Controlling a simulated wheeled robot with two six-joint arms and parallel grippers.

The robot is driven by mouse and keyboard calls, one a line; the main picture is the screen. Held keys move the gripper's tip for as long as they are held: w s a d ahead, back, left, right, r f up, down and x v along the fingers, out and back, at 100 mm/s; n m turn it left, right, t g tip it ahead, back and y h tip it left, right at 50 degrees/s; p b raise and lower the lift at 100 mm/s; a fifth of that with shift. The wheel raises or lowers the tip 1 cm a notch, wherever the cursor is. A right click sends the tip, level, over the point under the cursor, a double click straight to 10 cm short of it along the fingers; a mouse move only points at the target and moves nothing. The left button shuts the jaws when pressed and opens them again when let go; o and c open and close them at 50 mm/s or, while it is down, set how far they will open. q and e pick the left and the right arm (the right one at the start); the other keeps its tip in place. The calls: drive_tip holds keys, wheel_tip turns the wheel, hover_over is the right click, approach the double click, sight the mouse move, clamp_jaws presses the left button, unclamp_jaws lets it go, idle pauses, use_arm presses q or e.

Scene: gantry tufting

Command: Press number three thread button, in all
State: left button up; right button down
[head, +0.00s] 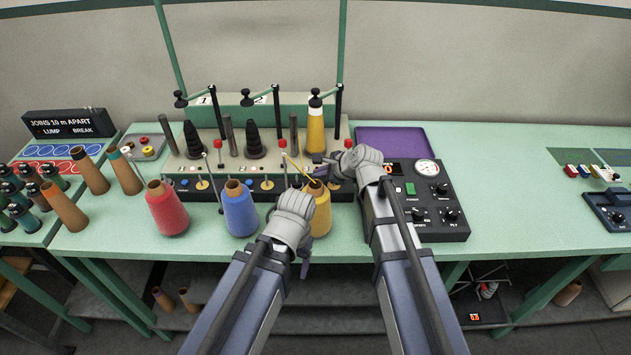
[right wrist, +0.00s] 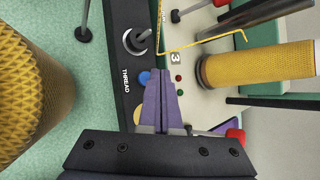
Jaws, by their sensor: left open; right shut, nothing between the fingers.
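The thread button (right wrist: 144,78) of station three is a blue round button beside the word THREAD on the dark front strip, partly hidden by my fingers in the right wrist view. A "3" label (right wrist: 175,58) sits near it. My right gripper (right wrist: 158,72) is shut and empty, its purple fingertips over the strip at the button; I cannot tell whether they touch it. In the head view my right gripper (head: 322,172) reaches left to the third station. My left gripper (head: 304,260) is open, lower, in front of the table's front edge, its fingers pointing down.
A yellow cone (head: 315,130) stands on station three, with a yellow thread (right wrist: 200,42) running near it. Red (head: 166,210), blue (head: 239,212) and yellow (head: 321,215) cones stand in front. A control box (head: 440,232) is at the right.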

use_arm(q)
wheel_tip(320, 180, up, 5)
drive_tip(key=p, duration=0.5)
use_arm(e)
wheel_tip(320, 180, up, 5)
drive_tip(key=shift+r, duration=0.1)
idle(0.4)
